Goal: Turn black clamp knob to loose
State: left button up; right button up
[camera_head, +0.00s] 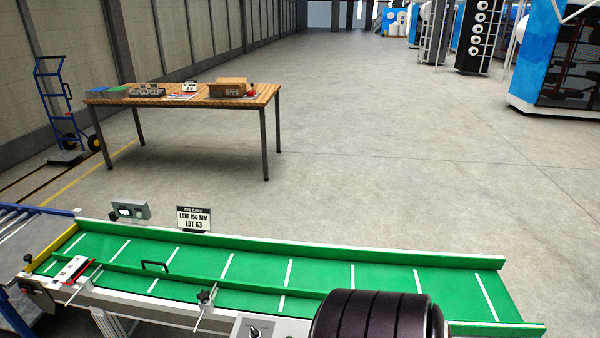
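A green conveyor lane (330,278) with white cross lines runs across the lower part of the head view. A small black clamp knob (204,297) stands on a thin rod at the lane's front edge, left of the middle. Another small dark knob (28,258) shows at the lane's left end. Whether either knob is tight or loose is too small to tell. A green guide rail (200,283) with a black handle (154,265) runs along the lane. Neither of my grippers is in view.
A job card (194,218) reading "LANE 150 MM LOT 63" and a grey box (131,211) stand behind the lane. A control panel (268,328) sits in front. A black ribbed shape hides the front right.

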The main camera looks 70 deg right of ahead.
aim_at(204, 295)
jog(key=z, duration=1.9)
jog(key=j, duration=0.2)
jog(key=i+z, duration=0.05)
